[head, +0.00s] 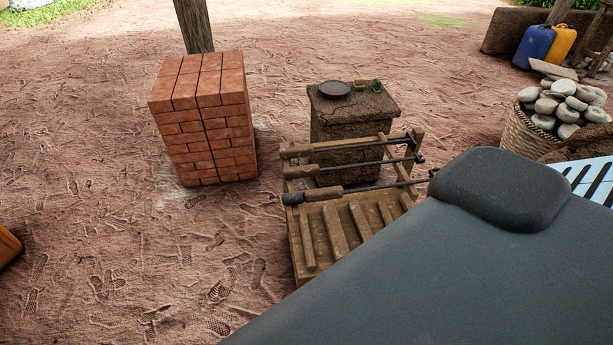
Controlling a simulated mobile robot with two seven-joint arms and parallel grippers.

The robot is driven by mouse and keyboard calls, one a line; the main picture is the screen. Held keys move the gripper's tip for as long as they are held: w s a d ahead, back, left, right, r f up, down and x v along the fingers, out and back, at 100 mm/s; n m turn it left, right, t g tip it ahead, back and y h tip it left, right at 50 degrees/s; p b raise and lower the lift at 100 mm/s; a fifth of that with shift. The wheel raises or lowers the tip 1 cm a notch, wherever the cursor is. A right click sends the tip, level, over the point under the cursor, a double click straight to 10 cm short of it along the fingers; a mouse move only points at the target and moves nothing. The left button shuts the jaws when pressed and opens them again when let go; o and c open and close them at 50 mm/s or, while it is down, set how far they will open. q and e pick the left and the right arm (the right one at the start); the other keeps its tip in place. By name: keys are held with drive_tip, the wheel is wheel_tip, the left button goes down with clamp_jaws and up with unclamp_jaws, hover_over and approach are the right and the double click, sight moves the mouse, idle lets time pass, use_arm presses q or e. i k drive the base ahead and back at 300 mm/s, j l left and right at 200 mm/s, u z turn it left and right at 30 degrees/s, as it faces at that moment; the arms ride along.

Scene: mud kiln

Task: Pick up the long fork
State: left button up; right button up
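Three long tools lie side by side across a wooden rack (308,243) near the middle of the head view. Each has a wooden handle at the left and a thin dark metal rod running right. The back tool (297,152), the middle tool (301,171) and the front tool (322,194) lie roughly parallel; the front one looks longest. Their right tips are small, so I cannot tell which is the long fork. Neither of my grippers shows. A large dark grey part, likely my own, fills the lower right and covers the rack's right side.
A red brick stack (205,125) stands left of the rack. A mud-coloured block (332,130) with a dark plate (334,89) stands behind the rack. A stone-filled basket (525,130), blue jerrycan (534,47) and yellow jerrycan (561,43) are at right.

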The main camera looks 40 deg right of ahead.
sight(295, 198)
drive_tip(key=i+l+z, duration=0.1)
drive_tip(key=l, duration=0.3)
drive_tip(key=i+l+z, duration=0.1)
drive_tip(key=l, duration=0.3)
drive_tip(key=i+l+z, duration=0.1)
drive_tip(key=i+l, duration=0.2)
